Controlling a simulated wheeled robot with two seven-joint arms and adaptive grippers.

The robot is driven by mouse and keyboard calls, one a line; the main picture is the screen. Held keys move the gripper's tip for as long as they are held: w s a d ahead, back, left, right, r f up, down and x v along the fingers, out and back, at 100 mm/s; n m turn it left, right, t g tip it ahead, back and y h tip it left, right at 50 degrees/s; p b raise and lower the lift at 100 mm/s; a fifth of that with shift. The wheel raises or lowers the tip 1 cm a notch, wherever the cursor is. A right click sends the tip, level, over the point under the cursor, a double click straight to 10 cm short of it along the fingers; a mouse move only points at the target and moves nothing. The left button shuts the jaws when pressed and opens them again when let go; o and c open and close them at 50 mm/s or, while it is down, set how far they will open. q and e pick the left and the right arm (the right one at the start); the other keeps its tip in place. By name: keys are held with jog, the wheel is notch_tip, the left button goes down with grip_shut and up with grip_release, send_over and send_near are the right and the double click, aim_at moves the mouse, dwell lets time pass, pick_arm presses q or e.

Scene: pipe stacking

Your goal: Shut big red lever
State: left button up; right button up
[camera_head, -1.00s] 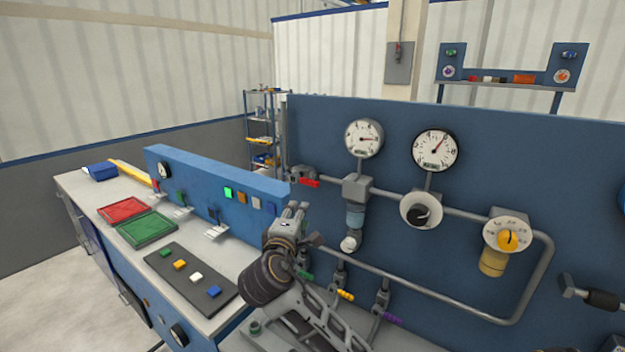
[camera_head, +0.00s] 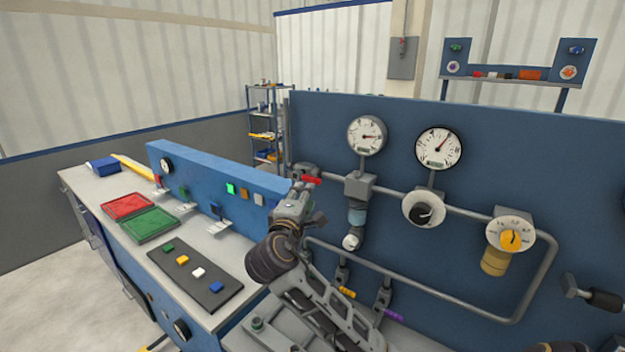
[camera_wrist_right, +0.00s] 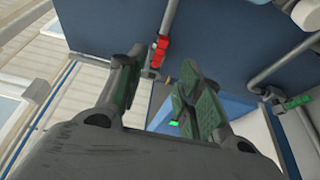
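The red lever (camera_head: 312,180) sits on the valve at the left end of the upper pipe on the blue panel (camera_head: 470,260). In the right wrist view the red lever (camera_wrist_right: 160,50) appears just beyond the fingertips. My right gripper (camera_head: 298,190) is just below and left of the lever in the head view. In the right wrist view my right gripper (camera_wrist_right: 164,62) is open, with a gap between its two fingers and nothing held. I cannot tell whether a finger touches the lever.
A green lever (camera_wrist_right: 297,101) shows at right in the wrist view. Yellow (camera_head: 347,292) and purple (camera_head: 393,315) levers are low on the panel. Two gauges (camera_head: 367,135) are above the pipe. A workbench with red (camera_head: 128,206) and green (camera_head: 150,224) trays stands at left.

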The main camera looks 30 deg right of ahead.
aim_at(312, 181)
jog(key=p+x, duration=0.2)
jog(key=x, duration=0.9)
jog(key=shift+w+d+p, duration=0.1)
jog(key=shift+p, duration=0.3)
jog(key=shift+c, duration=0.2)
jog(key=shift+f, duration=0.1)
grip_shut()
